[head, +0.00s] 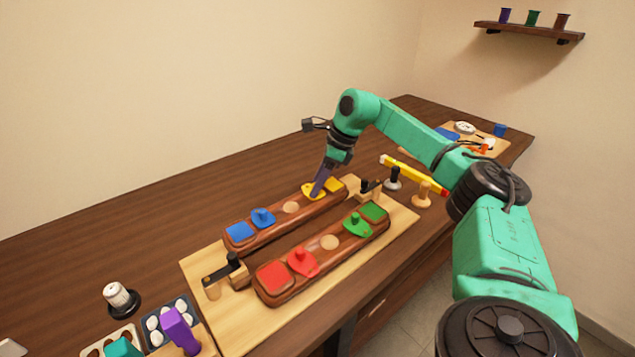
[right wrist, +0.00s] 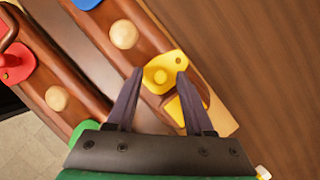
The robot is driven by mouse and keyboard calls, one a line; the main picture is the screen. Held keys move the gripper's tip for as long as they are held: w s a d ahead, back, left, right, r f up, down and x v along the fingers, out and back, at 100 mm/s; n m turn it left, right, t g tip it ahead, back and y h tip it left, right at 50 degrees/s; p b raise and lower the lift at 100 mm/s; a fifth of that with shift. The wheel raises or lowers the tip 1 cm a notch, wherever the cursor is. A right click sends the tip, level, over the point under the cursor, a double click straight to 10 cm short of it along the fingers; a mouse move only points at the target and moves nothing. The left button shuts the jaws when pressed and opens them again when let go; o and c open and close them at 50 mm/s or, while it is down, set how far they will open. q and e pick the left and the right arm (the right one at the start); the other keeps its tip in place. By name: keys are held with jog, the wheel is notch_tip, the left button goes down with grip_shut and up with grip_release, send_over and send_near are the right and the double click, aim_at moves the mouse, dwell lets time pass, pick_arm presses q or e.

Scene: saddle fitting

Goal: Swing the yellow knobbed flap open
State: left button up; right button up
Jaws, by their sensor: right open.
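The yellow knobbed flap (head: 308,191) is at the right part of the rear wooden bar, beside a yellow square patch (head: 334,185). In the right wrist view the flap (right wrist: 160,84) shows its round knob and a small dark hole at one corner; the yellow patch (right wrist: 174,110) lies next to it, partly covered by a finger. My right gripper (head: 317,190) is open and points down at the flap. In the right wrist view its two fingertips (right wrist: 160,73) are on either side of the knob; I cannot tell whether they touch it. My left gripper is not in view.
The rear bar also has a blue flap (head: 262,217). The front bar (head: 318,262) has a red flap (head: 303,262) and a green flap (head: 357,224). Both lie on a light board (head: 205,270) with dark-handled latches (head: 226,268).

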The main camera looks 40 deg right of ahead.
jog(key=shift+f, duration=0.1)
jog(key=shift+c, duration=0.6)
grip_shut()
